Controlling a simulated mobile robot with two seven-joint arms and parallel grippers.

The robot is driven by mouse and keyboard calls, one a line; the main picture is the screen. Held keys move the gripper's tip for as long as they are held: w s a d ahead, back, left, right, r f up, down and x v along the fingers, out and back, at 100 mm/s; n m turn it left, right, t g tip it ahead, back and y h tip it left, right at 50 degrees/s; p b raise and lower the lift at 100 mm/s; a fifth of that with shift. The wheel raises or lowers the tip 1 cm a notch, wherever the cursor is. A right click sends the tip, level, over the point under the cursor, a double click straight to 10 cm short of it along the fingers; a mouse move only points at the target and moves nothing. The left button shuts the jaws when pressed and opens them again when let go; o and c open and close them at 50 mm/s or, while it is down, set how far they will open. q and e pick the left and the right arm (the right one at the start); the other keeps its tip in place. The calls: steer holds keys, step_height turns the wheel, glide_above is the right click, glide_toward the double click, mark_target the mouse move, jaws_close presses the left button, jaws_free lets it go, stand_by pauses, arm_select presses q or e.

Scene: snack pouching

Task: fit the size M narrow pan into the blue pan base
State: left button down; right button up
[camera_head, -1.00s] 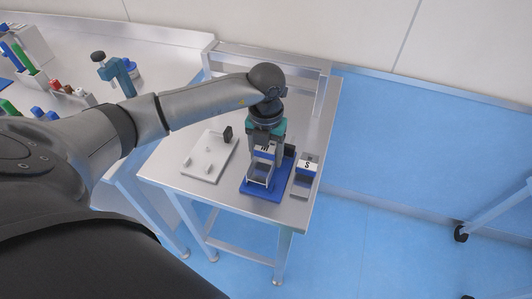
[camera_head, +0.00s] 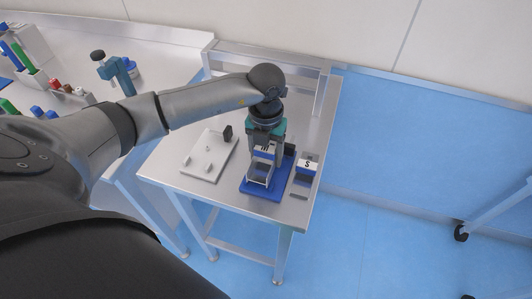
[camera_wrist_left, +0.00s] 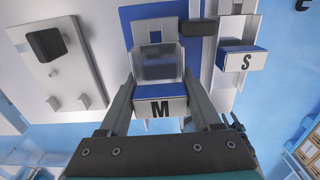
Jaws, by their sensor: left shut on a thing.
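The size M narrow pan (camera_head: 264,155) has a blue and white front label with a black M. In the left wrist view the pan (camera_wrist_left: 158,106) sits between the two fingers. My left gripper (camera_wrist_left: 160,78) is shut on it; in the head view the gripper (camera_head: 267,143) points down over the blue pan base (camera_head: 263,194). The pan looks upright and lies over the base. The base also shows in the left wrist view (camera_wrist_left: 139,14), partly covered by the pan. Whether the pan is seated or just above the base, I cannot tell. My right gripper is not in view.
A pan marked S (camera_head: 306,168) stands just right of the base. A white plate (camera_head: 204,165) with small pegs and a black block lies to the left. The metal table (camera_head: 240,210) has bare room at its front edge. A bench with coloured items is further left.

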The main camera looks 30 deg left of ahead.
arm_select(q)
steer(key=shift+f+b, duration=0.8)
steer(key=shift+f, duration=0.3)
jaws_free()
step_height(320, 180, up, 15)
steer(key=shift+r+p, duration=0.15)
steer(key=shift+p, duration=0.45)
